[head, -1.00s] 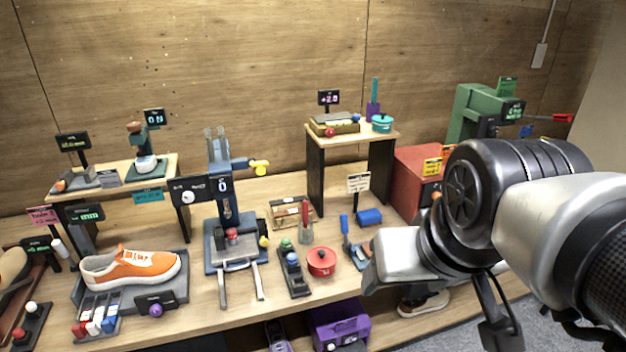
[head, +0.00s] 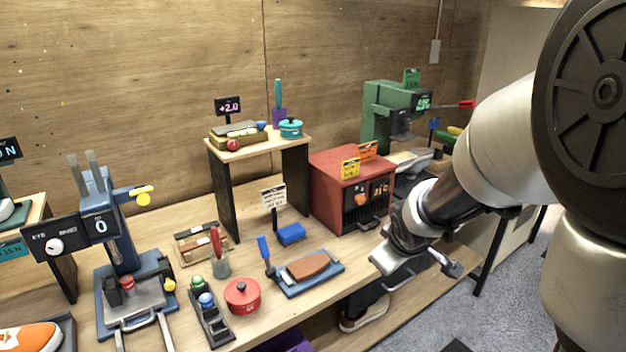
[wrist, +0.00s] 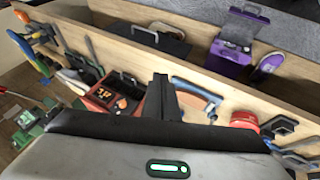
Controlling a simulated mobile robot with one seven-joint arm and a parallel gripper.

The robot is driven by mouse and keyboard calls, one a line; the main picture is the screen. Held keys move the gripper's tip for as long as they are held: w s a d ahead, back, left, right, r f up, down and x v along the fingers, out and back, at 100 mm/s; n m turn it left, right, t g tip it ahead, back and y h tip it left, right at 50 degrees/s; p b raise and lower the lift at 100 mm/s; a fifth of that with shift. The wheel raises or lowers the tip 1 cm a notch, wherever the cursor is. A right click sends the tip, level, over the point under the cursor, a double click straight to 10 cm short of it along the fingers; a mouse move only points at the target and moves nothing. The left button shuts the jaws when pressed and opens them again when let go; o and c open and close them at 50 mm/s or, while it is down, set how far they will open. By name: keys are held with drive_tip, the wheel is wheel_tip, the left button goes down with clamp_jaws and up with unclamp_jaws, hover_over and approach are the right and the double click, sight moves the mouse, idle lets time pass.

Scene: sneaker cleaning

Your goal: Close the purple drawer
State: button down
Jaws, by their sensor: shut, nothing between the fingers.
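The purple drawer unit (wrist: 228,58) is on the lower shelf under the bench, at the upper right of the wrist view, which looks tilted over. In the head view only a sliver of purple (head: 292,341) shows at the bottom edge. My gripper (wrist: 161,82) shows as dark fingers close together at the middle of the wrist view, shut and empty. It is apart from the purple unit. In the head view, my arm comes in from the right, and its end is near the bench's front edge, right of the purple sliver.
A dark box (wrist: 150,40) with a handle is on the same shelf, and a shoe (wrist: 267,66) lies beside the purple unit. On the bench are a red cabinet (head: 334,190), a red pot (head: 242,296) and a blue tray (head: 290,286). Grey floor is open at right.

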drive_tip(key=w+a+f+n+y+b, duration=0.1)
drive_tip(key=w+a+f+n+b, duration=0.15)
drive_tip(key=f, duration=0.75)
drive_tip(key=w+a+f+n+y+b, duration=0.1)
drive_tip(key=f+n+b, duration=0.15)
drive_tip(key=f, duration=0.75)
drive_tip(key=w+a+f+n+y+b, duration=0.15)
drive_tip(key=f+n, duration=0.25)
drive_tip(key=f, duration=0.7)
drive_tip(key=s+a+f+n+g+y+b, duration=0.2)
drive_tip(key=s+a+f+n+g+b, duration=0.15)
drive_tip(key=s+f, duration=0.8)
drive_tip(key=s+a+f+n+g+y+b, duration=0.3)
drive_tip(key=s+f, duration=0.4)
drive_tip(key=f, duration=0.9)
drive_tip(key=w+a+f+t+b, duration=0.1)
drive_tip(key=w+a+f+b, duration=0.2)
drive_tip(key=w+a+f, duration=0.2)
drive_tip(key=a+f+n, duration=0.1)
drive_tip(key=a+f, duration=0.1)
drive_tip(key=a, duration=0.1)
drive_tip(key=shift+w, duration=0.2)
drive_tip(key=shift+f+t+h, duration=0.1)
drive_tip(key=shift+t+h, duration=0.15)
